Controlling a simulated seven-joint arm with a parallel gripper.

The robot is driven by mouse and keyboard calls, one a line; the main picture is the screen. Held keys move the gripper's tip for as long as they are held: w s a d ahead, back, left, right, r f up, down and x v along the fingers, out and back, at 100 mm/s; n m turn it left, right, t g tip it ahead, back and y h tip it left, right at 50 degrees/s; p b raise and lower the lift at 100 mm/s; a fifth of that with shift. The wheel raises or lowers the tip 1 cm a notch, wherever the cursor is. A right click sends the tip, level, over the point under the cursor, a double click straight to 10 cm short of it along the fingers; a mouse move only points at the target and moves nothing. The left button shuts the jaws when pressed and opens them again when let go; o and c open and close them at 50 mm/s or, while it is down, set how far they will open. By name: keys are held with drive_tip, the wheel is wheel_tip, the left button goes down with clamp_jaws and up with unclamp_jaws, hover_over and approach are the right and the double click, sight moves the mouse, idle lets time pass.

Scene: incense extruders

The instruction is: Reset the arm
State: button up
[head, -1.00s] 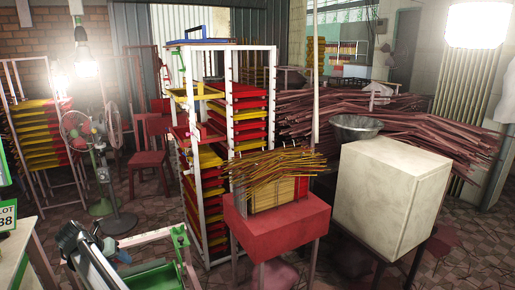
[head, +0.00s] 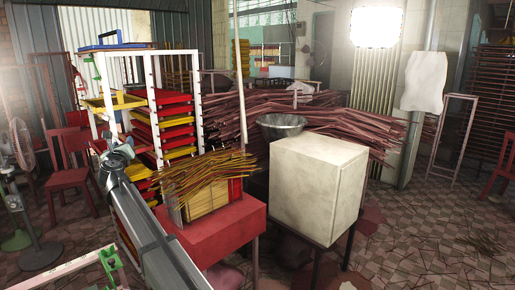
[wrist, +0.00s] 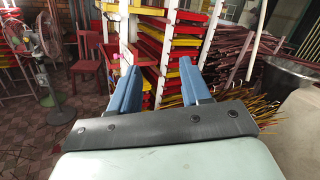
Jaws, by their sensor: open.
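My gripper (wrist: 161,65) shows in the wrist view with two blue fingers spread apart and nothing between them. It points toward the white rack (wrist: 167,70) with red and yellow trays, which stands beyond the fingertips. In the head view my grey arm reaches up from the bottom edge, in front of the same rack (head: 152,75) and left of the red stand. The gripper's fingers cannot be made out clearly there.
A bundle of incense sticks (head: 205,177) lies on a holder on the red stand (head: 222,228). A pale box (head: 315,190) and a metal bowl (head: 282,125) are to its right. A fan (head: 22,150) and red chair (head: 70,170) are left. Tiled floor is open at right.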

drive_tip(key=s+d+f+n+g+y, duration=0.15)
drive_tip(key=d+f+n, duration=0.3)
drive_tip(key=f, duration=0.75)
drive_tip(key=d+f+n+g+y, duration=0.1)
drive_tip(key=d+f+n+g, duration=0.3)
drive_tip(key=f, duration=0.8)
drive_tip(key=d+f+n+t+y, duration=0.15)
drive_tip(key=f+n, duration=0.35)
drive_tip(key=f, duration=0.7)
drive_tip(key=s+d+f+n+g+h, duration=0.1)
drive_tip(key=s+d+f+n+g, duration=0.15)
drive_tip(key=s+d+f, duration=0.55)
drive_tip(key=s+d+f+n+g+h, duration=0.1)
drive_tip(key=d+f+n, duration=0.25)
drive_tip(key=f, duration=0.75)
drive_tip(key=s+d+f+n+g+h, duration=0.1)
drive_tip(key=s+d+f+n+g, duration=0.1)
drive_tip(key=s+d+f, duration=0.6)
drive_tip(key=s+d+f+n+g+h, duration=0.2)
drive_tip(key=s+d+f+n+g, duration=0.35)
drive_tip(key=s+d+f, duration=1.05)
drive_tip(key=s+d+n+g+h, duration=0.1)
drive_tip(key=s+d+g, duration=0.4)
drive_tip(key=s+d, duration=0.5)
drive_tip(key=s+d+g+h, duration=0.4)
drive_tip(key=s+d, duration=0.6)
drive_tip(key=s, duration=0.6)
drive_tip(key=shift+s+d+n+g, duration=0.25)
drive_tip(key=shift+s+n+g, duration=0.15)
drive_tip(key=shift+g, duration=0.1)
